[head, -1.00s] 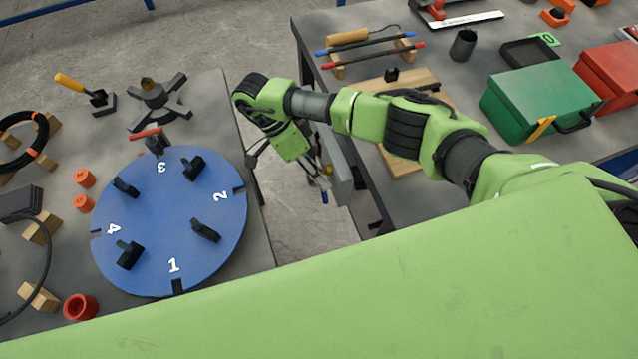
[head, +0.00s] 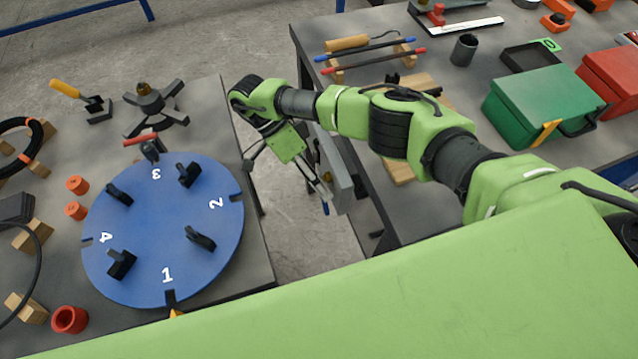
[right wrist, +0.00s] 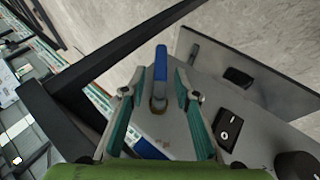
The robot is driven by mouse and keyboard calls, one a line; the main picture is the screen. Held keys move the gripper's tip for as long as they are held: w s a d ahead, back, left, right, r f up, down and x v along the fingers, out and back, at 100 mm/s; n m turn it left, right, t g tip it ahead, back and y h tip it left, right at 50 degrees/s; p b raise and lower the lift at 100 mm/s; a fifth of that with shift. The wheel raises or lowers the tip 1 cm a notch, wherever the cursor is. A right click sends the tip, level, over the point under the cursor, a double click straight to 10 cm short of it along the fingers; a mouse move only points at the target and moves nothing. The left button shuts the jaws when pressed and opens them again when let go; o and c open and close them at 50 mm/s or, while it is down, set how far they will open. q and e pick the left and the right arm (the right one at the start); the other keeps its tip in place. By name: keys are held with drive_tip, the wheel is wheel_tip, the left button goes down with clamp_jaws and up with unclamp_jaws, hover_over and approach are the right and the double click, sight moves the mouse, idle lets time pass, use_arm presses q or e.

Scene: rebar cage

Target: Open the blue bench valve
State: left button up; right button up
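The blue bench valve's lever (right wrist: 160,62) shows in the right wrist view, rising from a brass-coloured body (right wrist: 158,103) on a grey panel (right wrist: 175,128). In the head view only the lever's blue end (head: 325,208) shows, beside the panel (head: 336,170) at the bench side; my gripper hides most of the valve. My right gripper (right wrist: 158,92) is open, with one teal-padded finger on each side of the lever. I see space between the fingers and the lever. In the head view this gripper (head: 312,176) points down at the panel. My left gripper is not in view.
A blue numbered disc (head: 150,235) with black clamps lies on the left table. The right bench (head: 425,215) carries a green box (head: 540,100), a red box (head: 610,78) and a wooden board (head: 405,168). A gap of bare floor (head: 300,250) lies between the tables. A black switch (right wrist: 228,128) sits near the valve.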

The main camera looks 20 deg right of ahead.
idle(0.3)
drive_tip(key=v, duration=0.7)
drive_tip(key=shift+w, duration=0.2)
drive_tip(key=shift+a+r, duration=0.1)
drive_tip(key=shift+r, duration=0.05)
